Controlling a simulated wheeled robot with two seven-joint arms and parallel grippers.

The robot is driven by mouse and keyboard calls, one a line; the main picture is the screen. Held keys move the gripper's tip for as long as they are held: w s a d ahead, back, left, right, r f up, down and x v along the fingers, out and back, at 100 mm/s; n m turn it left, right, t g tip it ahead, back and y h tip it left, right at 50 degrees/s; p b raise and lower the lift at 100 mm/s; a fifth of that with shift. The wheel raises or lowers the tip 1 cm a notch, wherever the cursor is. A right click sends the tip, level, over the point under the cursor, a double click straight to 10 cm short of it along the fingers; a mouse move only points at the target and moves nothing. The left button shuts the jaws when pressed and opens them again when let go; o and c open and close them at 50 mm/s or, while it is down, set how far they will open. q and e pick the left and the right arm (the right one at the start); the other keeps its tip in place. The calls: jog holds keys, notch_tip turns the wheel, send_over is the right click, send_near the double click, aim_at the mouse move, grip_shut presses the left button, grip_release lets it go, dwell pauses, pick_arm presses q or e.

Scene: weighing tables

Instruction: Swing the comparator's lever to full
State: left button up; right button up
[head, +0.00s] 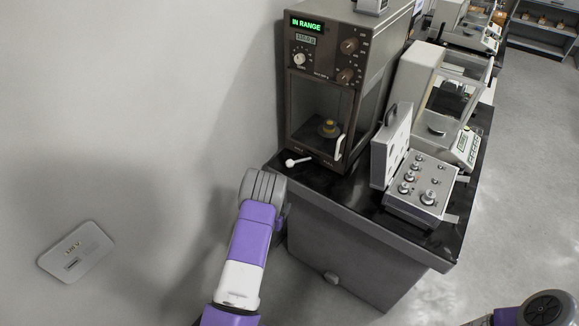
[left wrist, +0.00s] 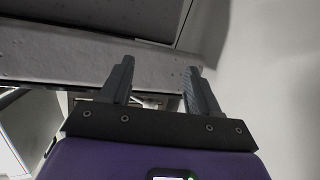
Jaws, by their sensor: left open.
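The comparator (head: 318,78) is a tall brown cabinet on the black-topped table, with a green "IN RANGE" display and a brass weight (head: 329,127) behind its glass. Its lever (head: 297,161) is a short rod with a white ball end at the base of the front, pointing left. My left arm reaches up from below to the table's left front corner, and its grey wrist is just below the lever, apart from it. In the left wrist view my left gripper (left wrist: 159,66) is open with nothing between its fingers. The lever is not clear there. My right gripper is out of view.
A white handle (head: 340,147) stands on the comparator's front, right of the lever. An open grey case of weights (head: 420,190) and a white balance (head: 420,75) fill the table to the right.

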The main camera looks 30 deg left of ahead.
aim_at(288, 166)
pick_arm(q)
jog(key=w+a+r+m+t+h, duration=0.3)
jog(key=w+r+m+t, duration=0.15)
jog(key=r, duration=0.45)
jog(key=shift+n, duration=0.35)
jog(key=shift+w+d+r+b, duration=0.1)
jog(key=shift+w+b, duration=0.55)
jog(key=shift+w, duration=2.95)
jog(key=shift+c, duration=0.3)
grip_shut()
